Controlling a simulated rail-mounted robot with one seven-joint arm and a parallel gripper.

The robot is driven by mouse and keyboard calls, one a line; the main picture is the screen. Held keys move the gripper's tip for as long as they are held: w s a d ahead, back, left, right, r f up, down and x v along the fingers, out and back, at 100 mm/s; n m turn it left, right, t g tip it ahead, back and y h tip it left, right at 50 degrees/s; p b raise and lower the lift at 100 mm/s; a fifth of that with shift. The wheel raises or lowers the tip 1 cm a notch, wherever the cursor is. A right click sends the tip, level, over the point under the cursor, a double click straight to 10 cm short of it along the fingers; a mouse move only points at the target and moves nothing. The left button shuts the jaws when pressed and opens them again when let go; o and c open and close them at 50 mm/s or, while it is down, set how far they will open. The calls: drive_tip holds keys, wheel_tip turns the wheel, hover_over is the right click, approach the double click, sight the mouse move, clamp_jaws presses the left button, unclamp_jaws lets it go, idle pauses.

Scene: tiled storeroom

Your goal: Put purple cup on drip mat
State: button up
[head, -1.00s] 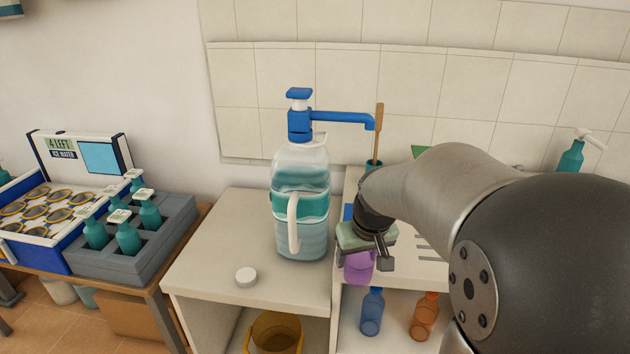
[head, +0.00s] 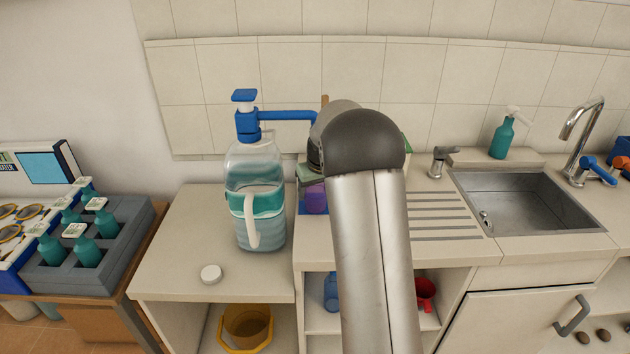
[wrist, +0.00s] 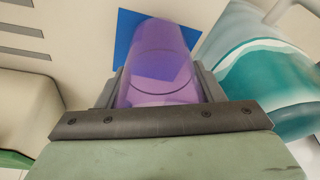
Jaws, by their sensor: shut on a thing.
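The purple cup (wrist: 160,65) is translucent and sits between the two grey fingers of my gripper (wrist: 158,92), which is shut on it. In the head view the cup (head: 316,199) shows as a small purple patch below my gripper (head: 311,180), partly hidden by my arm. The blue drip mat (wrist: 127,30) lies behind the cup's far end in the wrist view; in the head view only a sliver of the mat (head: 301,207) shows beside the cup. I cannot tell whether the cup touches the mat.
A clear water jug (head: 252,205) with a blue pump (head: 247,120) stands just left of the cup; its spout reaches over toward my gripper. A white cap (head: 211,274) lies on the counter. A sink (head: 525,200) and tap are at the right. My arm hides the middle counter.

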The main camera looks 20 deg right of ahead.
drive_tip(key=w, duration=0.1)
drive_tip(key=w+d, duration=0.1)
drive_tip(key=shift+w+d+f+p, duration=0.15)
drive_tip(key=shift+w+f+p, duration=0.15)
drive_tip(key=shift+f, duration=0.05)
drive_tip(key=shift+f, duration=0.1)
drive_tip(key=o, duration=1)
drive_tip(key=shift+c, duration=0.2)
